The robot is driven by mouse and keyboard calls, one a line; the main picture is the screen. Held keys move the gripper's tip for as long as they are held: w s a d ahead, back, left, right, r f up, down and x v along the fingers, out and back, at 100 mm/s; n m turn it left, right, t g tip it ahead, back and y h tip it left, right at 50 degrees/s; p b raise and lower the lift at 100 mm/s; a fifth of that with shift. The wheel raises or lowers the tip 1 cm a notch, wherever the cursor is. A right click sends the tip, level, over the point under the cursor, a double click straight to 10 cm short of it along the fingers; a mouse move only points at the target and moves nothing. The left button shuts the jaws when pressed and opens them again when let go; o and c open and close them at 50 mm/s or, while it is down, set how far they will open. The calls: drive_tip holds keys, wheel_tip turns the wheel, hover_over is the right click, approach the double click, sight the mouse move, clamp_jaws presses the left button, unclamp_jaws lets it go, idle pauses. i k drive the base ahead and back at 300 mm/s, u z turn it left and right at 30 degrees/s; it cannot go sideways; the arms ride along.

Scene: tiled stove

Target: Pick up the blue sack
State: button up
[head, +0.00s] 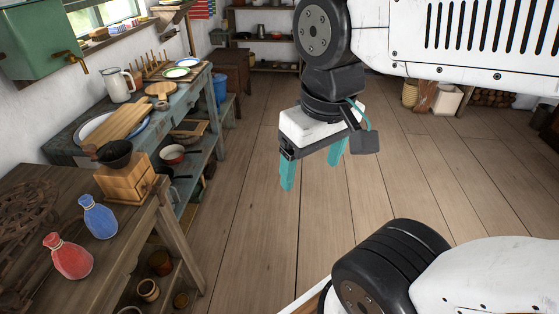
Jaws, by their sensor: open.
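The blue sack (98,217) stands on the wooden table (125,246) at the lower left, tied at the neck and leaning a little. A red sack (68,257) stands in front of it and to its left. My gripper (312,178) hangs over the open floor at the middle, well to the right of the blue sack. Its two teal fingers are apart with nothing between them.
A wooden coffee grinder (126,182) stands close behind the blue sack. A dark iron rack (30,215) lies left of it. A blue-grey bench with cutting boards (113,122) and a white jug (116,84) stands beyond. The plank floor (245,230) right of the table is clear.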

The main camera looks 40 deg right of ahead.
sight(100, 220)
drive_tip(key=z, duration=1.6)
drive_tip(key=k, duration=0.8)
drive_tip(key=u, duration=1.45)
drive_tip(key=i, duration=0.5)
drive_tip(key=u, duration=0.05)
